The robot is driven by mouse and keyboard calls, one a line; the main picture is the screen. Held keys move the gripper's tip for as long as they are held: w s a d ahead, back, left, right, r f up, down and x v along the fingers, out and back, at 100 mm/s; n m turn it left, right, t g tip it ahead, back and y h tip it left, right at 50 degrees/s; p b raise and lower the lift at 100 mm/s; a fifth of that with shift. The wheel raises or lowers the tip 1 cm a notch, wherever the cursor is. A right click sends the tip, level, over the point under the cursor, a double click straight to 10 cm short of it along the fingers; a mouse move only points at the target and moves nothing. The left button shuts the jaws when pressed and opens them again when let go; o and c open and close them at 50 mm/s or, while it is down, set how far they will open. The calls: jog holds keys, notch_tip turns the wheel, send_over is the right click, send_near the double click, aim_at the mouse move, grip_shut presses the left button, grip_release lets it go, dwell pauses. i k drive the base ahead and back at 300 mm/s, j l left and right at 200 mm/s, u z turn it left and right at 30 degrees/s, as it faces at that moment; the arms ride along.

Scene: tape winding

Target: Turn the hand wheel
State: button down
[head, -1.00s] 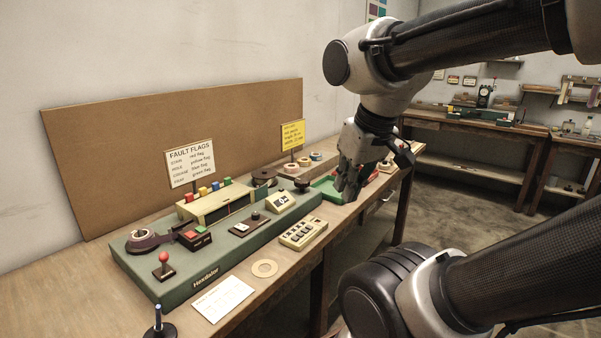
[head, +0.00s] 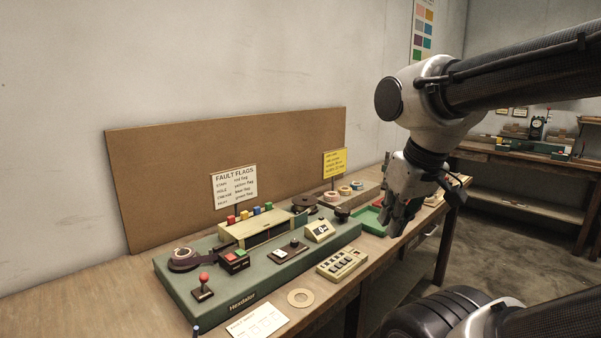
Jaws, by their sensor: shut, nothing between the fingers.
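A green machine (head: 188,292) labelled Hexdialor stands on the wooden bench. A small dark round part at its right end (head: 342,214) looks like the hand wheel; it is too small to make out a crank. My gripper (head: 393,230) points down, shut and empty, to the right of that part and apart from it. It is above or beside the green tray (head: 371,222), and I cannot tell its exact height. My gripper hides part of the tray and the bench behind it.
A keypad (head: 342,262), a tan ring (head: 301,298) and a paper card (head: 258,321) lie in front. Signs and a brown board (head: 160,170) stand behind.

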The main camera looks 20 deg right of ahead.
aim_at(342, 212)
jog(key=i+l, duration=0.15)
jog(key=l, duration=0.2)
jog(key=i+l, duration=0.15)
jog(key=l, duration=0.25)
jog(key=i+l, duration=0.2)
jog(key=l, duration=0.15)
jog(key=i+l, duration=0.15)
jog(key=l, duration=0.25)
